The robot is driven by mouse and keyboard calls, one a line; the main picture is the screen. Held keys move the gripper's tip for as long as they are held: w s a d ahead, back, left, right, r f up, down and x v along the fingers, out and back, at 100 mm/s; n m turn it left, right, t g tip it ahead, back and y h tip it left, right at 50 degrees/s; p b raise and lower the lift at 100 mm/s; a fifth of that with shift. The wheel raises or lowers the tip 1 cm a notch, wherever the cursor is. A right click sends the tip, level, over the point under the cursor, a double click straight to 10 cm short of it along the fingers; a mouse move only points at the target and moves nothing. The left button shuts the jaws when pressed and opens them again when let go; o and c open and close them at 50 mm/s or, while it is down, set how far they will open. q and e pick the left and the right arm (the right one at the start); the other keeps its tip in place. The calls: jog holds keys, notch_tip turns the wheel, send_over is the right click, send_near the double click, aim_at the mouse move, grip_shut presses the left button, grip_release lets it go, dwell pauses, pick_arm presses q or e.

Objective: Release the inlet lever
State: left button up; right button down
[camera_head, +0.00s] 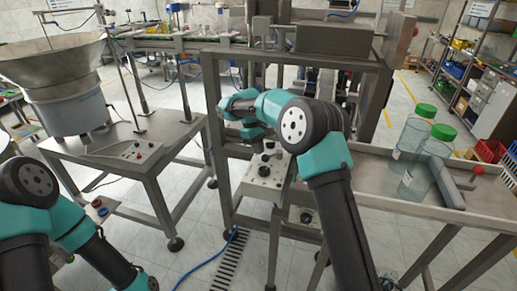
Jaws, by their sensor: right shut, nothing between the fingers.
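A light grey control box (258,187) with dark knobs stands under the steel frame in the middle of the head view. I cannot make out the inlet lever for certain; the small dark parts on top of the box are partly hidden by my right gripper. My right gripper (267,152) is shut and empty, just above the top of this box. Whether it touches anything there is too small to tell. My left arm comes in at the lower left, and its gripper is out of the picture.
Green-capped bottles (413,135) stand in a steel tray (375,185) at the right. The steel frame's posts (217,140) are close around my right wrist.

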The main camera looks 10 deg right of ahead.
jog(key=shift+s+d+n+t+h, duration=0.1)
jog(key=shift+s+n+t+h, duration=0.1)
jog(key=shift+s+n, duration=0.65)
jog(key=shift+s+d+n+t+h, duration=0.1)
jog(key=shift+s+n+t+h, duration=0.1)
jog(key=shift+s+n, duration=0.65)
jog(key=shift+w, duration=0.25)
jog(key=shift+w+a, duration=0.1)
